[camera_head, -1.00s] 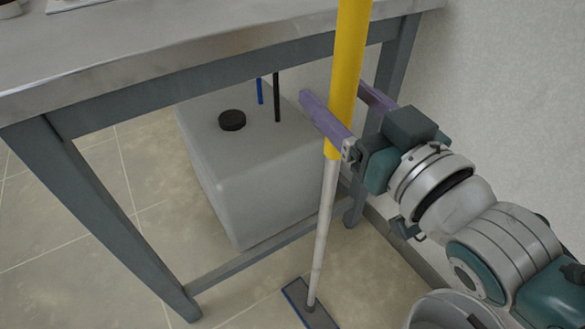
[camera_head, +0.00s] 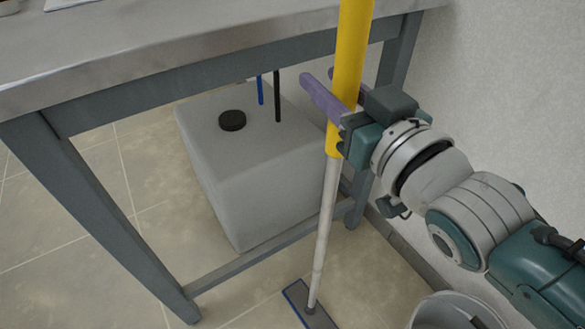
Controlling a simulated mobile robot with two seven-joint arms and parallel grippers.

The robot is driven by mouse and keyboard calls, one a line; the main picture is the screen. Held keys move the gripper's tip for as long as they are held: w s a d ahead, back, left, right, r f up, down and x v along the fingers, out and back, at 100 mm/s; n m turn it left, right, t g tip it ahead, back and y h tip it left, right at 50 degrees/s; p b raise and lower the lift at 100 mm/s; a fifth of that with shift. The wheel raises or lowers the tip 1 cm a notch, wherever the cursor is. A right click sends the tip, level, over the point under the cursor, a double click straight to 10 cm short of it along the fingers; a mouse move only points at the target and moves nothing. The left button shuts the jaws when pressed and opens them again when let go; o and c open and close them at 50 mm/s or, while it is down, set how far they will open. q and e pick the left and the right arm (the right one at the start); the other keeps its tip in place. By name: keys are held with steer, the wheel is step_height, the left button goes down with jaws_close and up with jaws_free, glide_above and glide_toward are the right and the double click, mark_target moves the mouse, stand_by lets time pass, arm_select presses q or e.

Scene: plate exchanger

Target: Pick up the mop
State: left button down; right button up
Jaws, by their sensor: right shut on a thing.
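The mop (camera_head: 352,50) stands nearly upright, with a yellow upper handle, a pale lower pole and a flat grey head with a blue edge resting on the floor. The top of its handle is cut off by the frame. My right gripper (camera_head: 321,88) comes from the right with purple fingers, one on each side of the yellow handle near its lower end. It is shut on the handle. The far finger is partly hidden behind the handle. My left gripper is not in view.
A metal table (camera_head: 200,62) with grey legs stands at the left and behind the mop. Under it sits a whitish tank (camera_head: 250,175) with a black cap and blue and black tubes. A wall is close on the right. A grey bucket (camera_head: 425,312) shows at the bottom right.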

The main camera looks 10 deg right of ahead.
jaws_close()
